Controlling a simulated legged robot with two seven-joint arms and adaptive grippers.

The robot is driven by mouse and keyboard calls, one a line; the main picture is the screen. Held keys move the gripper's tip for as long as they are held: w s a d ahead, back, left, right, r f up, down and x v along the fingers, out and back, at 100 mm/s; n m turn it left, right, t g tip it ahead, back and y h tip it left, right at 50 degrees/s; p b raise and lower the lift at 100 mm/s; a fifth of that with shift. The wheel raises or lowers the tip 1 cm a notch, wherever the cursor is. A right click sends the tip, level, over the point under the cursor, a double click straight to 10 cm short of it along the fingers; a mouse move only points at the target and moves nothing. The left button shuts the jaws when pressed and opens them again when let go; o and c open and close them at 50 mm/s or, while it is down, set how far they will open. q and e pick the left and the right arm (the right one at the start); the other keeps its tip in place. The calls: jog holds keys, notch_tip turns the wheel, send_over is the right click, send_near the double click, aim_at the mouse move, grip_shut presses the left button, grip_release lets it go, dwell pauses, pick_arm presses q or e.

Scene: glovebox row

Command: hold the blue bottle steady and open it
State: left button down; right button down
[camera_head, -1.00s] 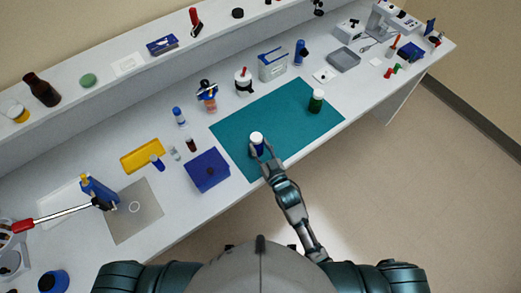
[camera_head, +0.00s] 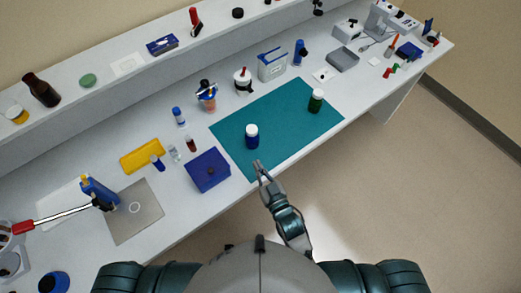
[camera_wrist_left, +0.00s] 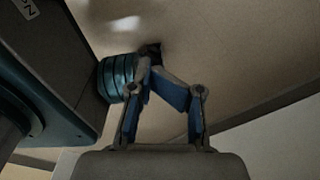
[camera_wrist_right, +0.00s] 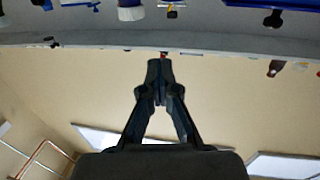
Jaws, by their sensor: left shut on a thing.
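The blue bottle (camera_head: 252,142) stands upright on the teal mat (camera_head: 290,125) with its white cap on. My right gripper (camera_head: 257,164) is below it in the head view, apart from it and empty. In the right wrist view the fingers of my right gripper (camera_wrist_right: 159,78) meet at their tips. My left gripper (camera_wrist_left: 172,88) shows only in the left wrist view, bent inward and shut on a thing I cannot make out. It is away from the bottle in that view, and I do not see it in the head view.
A dark blue box (camera_head: 208,171) sits left of the mat. The mat is clear around the blue bottle.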

jog(key=s, duration=0.6)
jog(key=shift+d+r, duration=0.15)
jog(key=shift+r, duration=0.15)
jog(key=c, duration=0.8)
grip_release()
jog(key=shift+w+a, duration=0.1)
jog(key=shift+a, duration=0.15)
jog(key=o, duration=0.4)
